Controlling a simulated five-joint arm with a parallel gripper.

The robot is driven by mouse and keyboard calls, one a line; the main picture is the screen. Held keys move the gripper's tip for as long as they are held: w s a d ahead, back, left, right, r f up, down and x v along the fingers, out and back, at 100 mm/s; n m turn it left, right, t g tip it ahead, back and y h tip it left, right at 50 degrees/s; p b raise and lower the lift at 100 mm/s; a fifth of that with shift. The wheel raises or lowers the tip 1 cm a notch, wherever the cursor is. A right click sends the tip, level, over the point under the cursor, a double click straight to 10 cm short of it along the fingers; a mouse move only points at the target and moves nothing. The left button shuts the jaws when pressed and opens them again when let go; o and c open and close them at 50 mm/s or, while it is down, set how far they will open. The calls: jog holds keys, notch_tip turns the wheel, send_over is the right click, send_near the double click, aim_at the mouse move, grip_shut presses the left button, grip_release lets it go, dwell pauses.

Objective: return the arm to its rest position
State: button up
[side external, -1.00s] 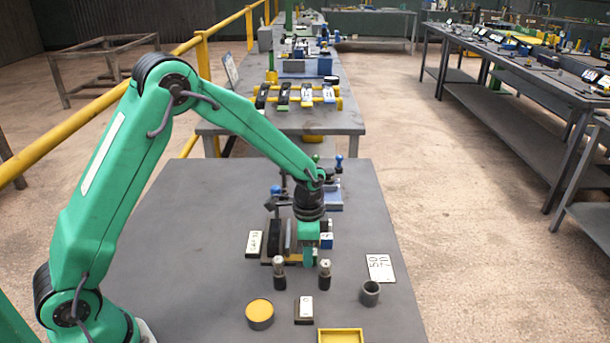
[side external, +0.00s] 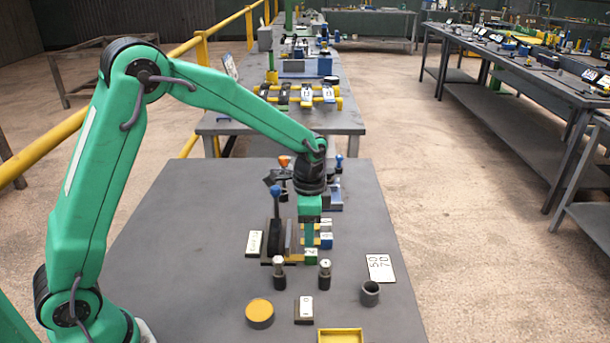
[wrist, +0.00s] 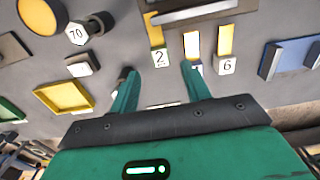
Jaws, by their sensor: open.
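My gripper (side external: 308,240) hangs pointing down over the numbered blocks at the rack on the grey table. In the wrist view its two green fingers (wrist: 159,80) are spread apart with nothing between them. A green-fronted block (side external: 310,257) stands just below the fingertips in the side view; the wrist view shows a white label with a 2 (wrist: 159,58) on one block. A label with a 6 (wrist: 226,66) is near it, and another label is partly hidden by a finger. The rack (side external: 290,238) has dark upright plates and a blue-knobbed lever (side external: 276,192).
A yellow-topped disc (side external: 260,313), a grey cup (side external: 370,293), a yellow tray (side external: 341,334) and a white sign (side external: 379,268) occupy the near table. The table's left side is clear.

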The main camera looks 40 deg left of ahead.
jog(key=shift+r, duration=0.65)
jog(key=shift+s+a+r, duration=0.1)
jog(key=shift+s+r, duration=0.05)
jog(key=shift+r, duration=0.05)
jog(key=s+a+r+n+t, duration=0.3)
jog(key=s+r+n, duration=0.1)
jog(key=s+r, duration=0.7)
jog(key=s+a+r+n+t, duration=0.1)
jog(key=s+r+n, duration=0.1)
jog(key=s, duration=0.4)
jog(key=s+a+r+n+t, duration=0.1)
jog(key=s+r+n, duration=0.1)
jog(key=s, duration=0.4)
jog(key=shift+n+t, duration=0.3)
jog(key=shift+n, duration=0.2)
